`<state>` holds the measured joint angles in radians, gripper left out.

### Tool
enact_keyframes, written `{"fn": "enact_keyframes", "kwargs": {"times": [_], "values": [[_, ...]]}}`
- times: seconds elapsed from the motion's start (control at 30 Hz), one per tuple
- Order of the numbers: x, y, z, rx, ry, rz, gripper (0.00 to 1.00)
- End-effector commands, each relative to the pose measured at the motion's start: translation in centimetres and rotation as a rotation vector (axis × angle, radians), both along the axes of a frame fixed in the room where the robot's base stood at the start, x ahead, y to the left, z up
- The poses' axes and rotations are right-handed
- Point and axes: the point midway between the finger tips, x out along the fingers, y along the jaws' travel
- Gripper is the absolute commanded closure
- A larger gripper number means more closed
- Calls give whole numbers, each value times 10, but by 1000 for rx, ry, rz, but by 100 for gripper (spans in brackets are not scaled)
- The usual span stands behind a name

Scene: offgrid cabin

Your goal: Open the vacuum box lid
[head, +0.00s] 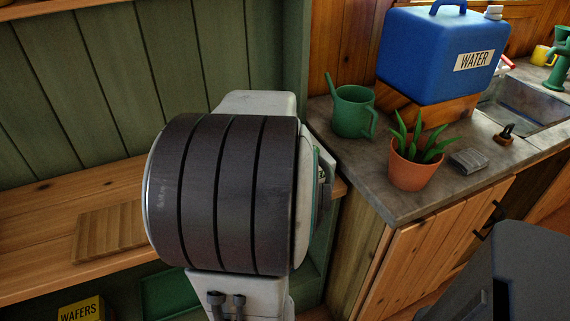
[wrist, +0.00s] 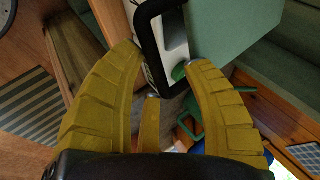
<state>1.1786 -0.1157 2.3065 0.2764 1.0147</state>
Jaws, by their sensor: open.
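In the wrist view my gripper (wrist: 164,56) is open, with its yellow ribbed fingers spread apart. Just beyond the fingertips is a black rounded frame (wrist: 148,38) around a white part with a green spot, beside a large pale teal surface (wrist: 228,28). This may be the vacuum box and its lid, but I cannot tell for sure. The frame's near end lies between the fingertips; contact is not clear.
In the head view a grey counter (head: 405,206) holds a green watering can (head: 352,112), a potted plant (head: 412,166) and a blue water container (head: 438,52). A wooden bench (head: 40,229) with a slatted board (head: 108,230) runs along the left. A yellow wafers box (head: 80,311) sits below it.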

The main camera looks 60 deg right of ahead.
Motion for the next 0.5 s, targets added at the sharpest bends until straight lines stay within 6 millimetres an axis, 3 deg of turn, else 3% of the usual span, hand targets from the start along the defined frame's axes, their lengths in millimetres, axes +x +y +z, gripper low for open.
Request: {"fn": "enact_keyframes", "kwargs": {"times": [0.23,0.5], "values": [[0,0,0,0,0,0,54],[0,0,0,0,0,0,78]]}}
